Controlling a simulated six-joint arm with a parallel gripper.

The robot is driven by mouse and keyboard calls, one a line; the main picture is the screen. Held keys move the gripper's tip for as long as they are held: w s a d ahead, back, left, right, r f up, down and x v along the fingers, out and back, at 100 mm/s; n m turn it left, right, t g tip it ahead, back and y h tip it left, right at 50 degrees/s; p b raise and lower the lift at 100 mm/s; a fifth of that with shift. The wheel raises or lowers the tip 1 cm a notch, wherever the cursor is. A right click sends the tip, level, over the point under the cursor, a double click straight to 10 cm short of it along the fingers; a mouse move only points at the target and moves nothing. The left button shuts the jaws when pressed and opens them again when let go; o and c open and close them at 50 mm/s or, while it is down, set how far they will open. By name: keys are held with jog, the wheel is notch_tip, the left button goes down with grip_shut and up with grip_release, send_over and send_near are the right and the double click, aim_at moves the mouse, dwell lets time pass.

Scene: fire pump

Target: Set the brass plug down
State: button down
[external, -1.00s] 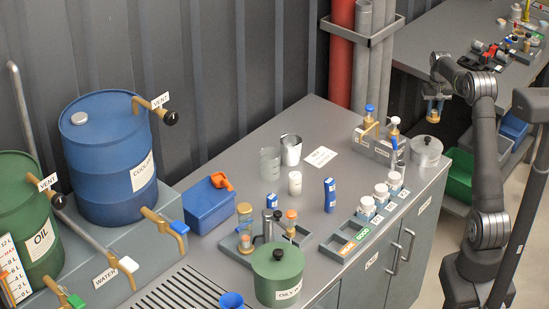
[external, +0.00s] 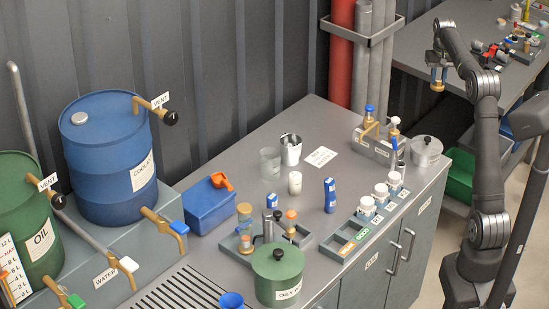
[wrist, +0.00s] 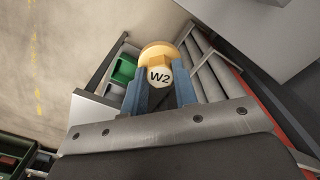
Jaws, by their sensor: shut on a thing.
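My gripper (external: 438,76) is shut on the brass plug (external: 437,86) and holds it in the air beyond the right end of the grey bench. In the wrist view the brass plug (wrist: 158,62) sits between the two blue-grey fingers, with a pale face marked "W2" towards the camera. The lower part of the plug and the contact of the fingertips are partly hidden there. In the external view the plug is small and hangs below the fingers, touching no surface.
The grey bench (external: 232,149) carries a grey valve block (external: 374,147), a lidded pot (external: 426,151), a tray with white-capped jars (external: 367,207), a green canister (external: 278,275) and a blue box (external: 206,205). A second table (external: 430,45) with tools stands behind. A green bin (external: 459,172) is below.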

jog(key=s+a+n, duration=0.5)
jog(key=s+a, duration=0.2)
jog(key=a, duration=0.4)
jog(key=s+a+n, duration=0.5)
jog(key=s+a, duration=0.3)
jog(key=a, duration=0.3)
jog(key=s+a+n, duration=0.5)
jog(key=s+a, duration=0.2)
jog(key=a, duration=0.5)
notch_tip(320, 180, down, 11)
jog(key=s+a+f, duration=0.1)
jog(key=a+f, duration=0.1)
jog(key=a, duration=0.1)
jog(key=s+a+f, duration=0.1)
jog(key=a+f, duration=0.1)
jog(key=a, duration=0.1)
jog(key=s+a+f, duration=0.1)
jog(key=a+f, duration=0.2)
jog(key=a, duration=0.1)
jog(key=shift+a, duration=0.1)
jog(key=shift+a+f, duration=0.3)
jog(key=shift+f, duration=1.85)
jog(key=c, duration=1.1)
grip_release()
jog(key=shift+f, duration=0.15)
jog(key=shift+c, duration=0.2)
